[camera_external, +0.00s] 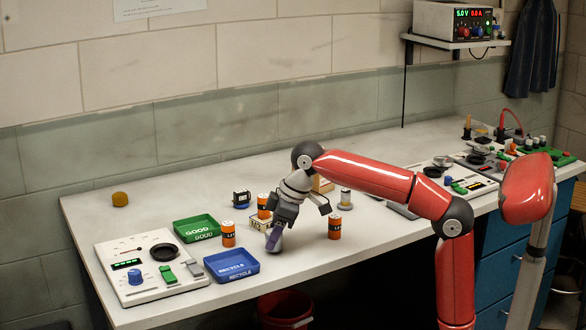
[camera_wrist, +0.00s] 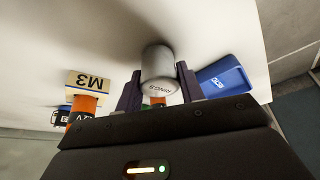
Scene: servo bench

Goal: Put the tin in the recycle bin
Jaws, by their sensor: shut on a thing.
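The tin (camera_wrist: 158,62) is a grey cylinder with dark lettering, in the wrist view between the two purple fingers of my gripper (camera_wrist: 159,82). My gripper (camera_external: 275,241) is shut on it, low over the bench. The recycle bin (camera_external: 231,265) is a shallow blue tray lettered RECYCLE, left of my gripper near the bench's front edge. It also shows in the wrist view (camera_wrist: 223,82), right of the fingers and apart from the tin.
A green GOOD tray (camera_external: 197,229) stands behind the blue one. Orange cells (camera_external: 228,234) (camera_external: 334,226) stand on both sides of my gripper. An M3 box (camera_wrist: 89,82) is close by. A control panel (camera_external: 150,275) lies at the left. A silver-topped cylinder (camera_external: 345,199) stands behind the arm.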

